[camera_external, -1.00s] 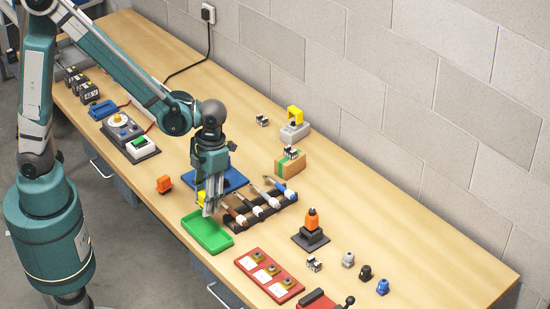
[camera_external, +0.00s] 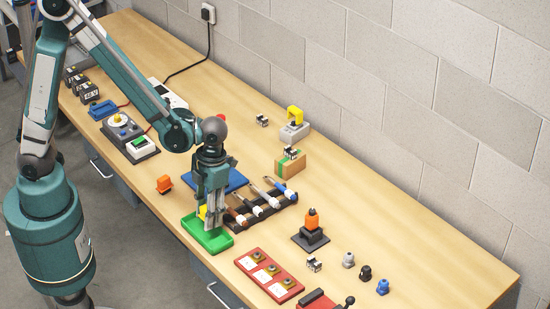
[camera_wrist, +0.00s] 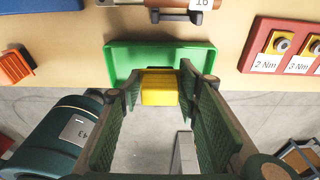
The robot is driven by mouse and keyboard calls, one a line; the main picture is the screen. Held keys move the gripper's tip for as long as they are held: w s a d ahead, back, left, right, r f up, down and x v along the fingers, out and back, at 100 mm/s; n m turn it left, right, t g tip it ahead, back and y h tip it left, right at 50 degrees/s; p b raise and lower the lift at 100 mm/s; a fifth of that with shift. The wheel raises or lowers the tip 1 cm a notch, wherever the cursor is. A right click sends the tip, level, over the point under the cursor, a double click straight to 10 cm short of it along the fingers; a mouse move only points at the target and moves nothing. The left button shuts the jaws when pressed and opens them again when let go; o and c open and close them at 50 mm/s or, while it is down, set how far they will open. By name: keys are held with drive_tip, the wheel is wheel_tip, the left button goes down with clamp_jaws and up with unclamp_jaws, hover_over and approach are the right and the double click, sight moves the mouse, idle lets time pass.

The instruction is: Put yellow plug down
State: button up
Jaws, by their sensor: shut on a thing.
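The yellow plug (camera_external: 203,212) is held between the fingers of my gripper (camera_external: 211,225), at the green tray (camera_external: 214,246). In the wrist view the yellow plug (camera_wrist: 160,90) sits between the two finger pads, with the green tray (camera_wrist: 121,54) behind it. My gripper is shut on the plug. The fingers hide part of the plug and of the tray in the external view. I cannot tell whether the plug touches the tray floor.
A dark rack (camera_external: 262,209) with several tools stands right beside the tray, and a blue mat (camera_external: 226,179) lies behind. A red holder (camera_external: 269,277) is at the lower right. The table's front edge is close to the tray.

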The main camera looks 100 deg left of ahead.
drive_tip(key=shift+f, duration=2.05)
drive_tip(key=shift+f+b, duration=0.25)
drive_tip(key=shift+b, duration=0.2)
drive_tip(key=o, duration=0.9)
drive_tip(key=shift+r, duration=0.1)
drive_tip(key=shift+r, duration=0.2)
wheel_tip(320, 180, up, 12)
drive_tip(key=w+a+p, duration=0.1)
drive_tip(key=shift+w+a+p, duration=0.15)
drive_tip(key=shift+p, duration=0.2)
drive_tip(key=shift+f, duration=0.15)
